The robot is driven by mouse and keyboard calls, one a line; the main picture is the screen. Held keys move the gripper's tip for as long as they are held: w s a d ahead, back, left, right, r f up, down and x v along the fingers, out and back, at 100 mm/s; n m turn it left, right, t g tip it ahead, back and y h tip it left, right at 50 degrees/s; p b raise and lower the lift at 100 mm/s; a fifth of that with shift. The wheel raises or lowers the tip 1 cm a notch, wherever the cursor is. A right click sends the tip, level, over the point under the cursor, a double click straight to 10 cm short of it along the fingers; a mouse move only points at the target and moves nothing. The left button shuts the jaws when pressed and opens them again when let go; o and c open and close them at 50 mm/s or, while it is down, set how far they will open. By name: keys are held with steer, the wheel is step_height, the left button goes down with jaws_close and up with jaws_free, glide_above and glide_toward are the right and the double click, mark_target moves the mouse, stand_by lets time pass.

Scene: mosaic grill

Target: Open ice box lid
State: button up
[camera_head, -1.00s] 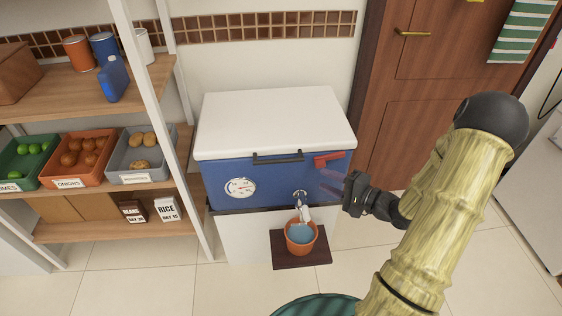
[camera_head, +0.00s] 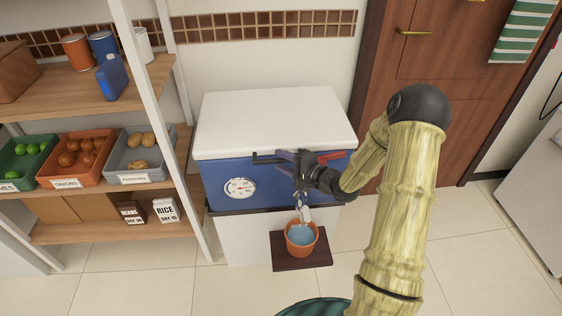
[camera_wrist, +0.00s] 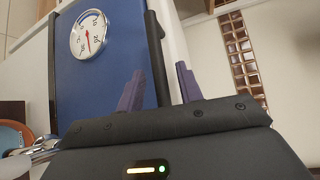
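The ice box has a blue body (camera_head: 222,184) and a white lid (camera_head: 275,118), which lies closed on top. A dark bar handle (camera_head: 262,158) runs along the lid's front edge; it also shows in the wrist view (camera_wrist: 155,50). My gripper (camera_head: 283,157) is at the front of the box, at the right part of the handle. In the wrist view its two purple fingers (camera_wrist: 160,88) are apart, with the handle's line running between them. I cannot tell whether they touch it. The handle's right end is hidden behind my gripper in the head view.
A red latch-like part (camera_head: 335,158) is on the box front, partly behind my arm. A tap above an orange bucket (camera_head: 301,238) is below my gripper. A shelf with crates (camera_head: 140,178) stands at the left, a wooden door (camera_head: 440,110) at the right.

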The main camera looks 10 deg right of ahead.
steer(key=shift+w+a+f, duration=0.1)
steer(key=shift+w+a, duration=0.2)
steer(key=shift+w, duration=0.1)
steer(key=shift+c, duration=0.5)
jaws_close()
